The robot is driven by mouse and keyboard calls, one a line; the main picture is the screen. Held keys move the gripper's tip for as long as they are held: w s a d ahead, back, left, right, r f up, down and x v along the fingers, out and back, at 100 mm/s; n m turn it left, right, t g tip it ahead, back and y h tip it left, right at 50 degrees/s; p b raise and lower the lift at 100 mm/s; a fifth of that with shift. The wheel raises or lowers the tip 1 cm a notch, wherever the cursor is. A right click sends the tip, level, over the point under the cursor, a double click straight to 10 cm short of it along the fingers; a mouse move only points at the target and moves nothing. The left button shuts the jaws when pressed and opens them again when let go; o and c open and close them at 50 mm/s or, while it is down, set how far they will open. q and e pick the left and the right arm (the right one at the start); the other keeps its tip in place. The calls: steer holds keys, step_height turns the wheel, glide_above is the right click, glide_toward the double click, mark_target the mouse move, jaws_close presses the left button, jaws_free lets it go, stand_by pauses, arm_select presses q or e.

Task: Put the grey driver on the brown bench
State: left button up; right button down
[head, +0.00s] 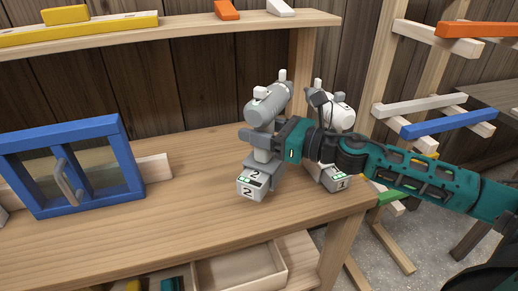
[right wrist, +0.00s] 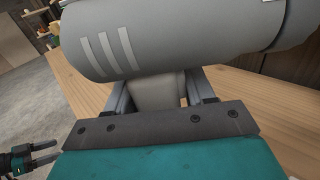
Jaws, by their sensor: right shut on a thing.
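The grey driver (head: 268,104) is upright over the brown bench (head: 190,190), near its right part. Its battery base, marked 2, is low at the bench top; I cannot tell whether it touches. My right gripper (head: 268,146) is shut on the driver's handle. In the right wrist view the grey body (right wrist: 150,40) lies across the top, and the handle (right wrist: 156,92) is between the two fingers. My left gripper (right wrist: 45,154) shows small at the lower left of that view, its fingers apart and empty; it is not in the head view.
A second, whiter driver (head: 340,117) marked 1 stands close behind my right gripper. A shelf (head: 190,27) runs above, and a rack with coloured bars (head: 435,125) is at right. The bench's middle is clear; an open drawer (head: 240,270) is below.

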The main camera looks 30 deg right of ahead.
steer(key=shift+f+b, duration=0.4)
steer(key=shift+f, duration=1.85)
steer(key=shift+c, duration=2)
jaws_free()
steer(key=shift+f, duration=0.1)
steer(key=shift+s+d, duration=0.2)
steer(key=shift+s, duration=0.25)
steer(key=b+v, duration=0.1)
steer(key=v, duration=1)
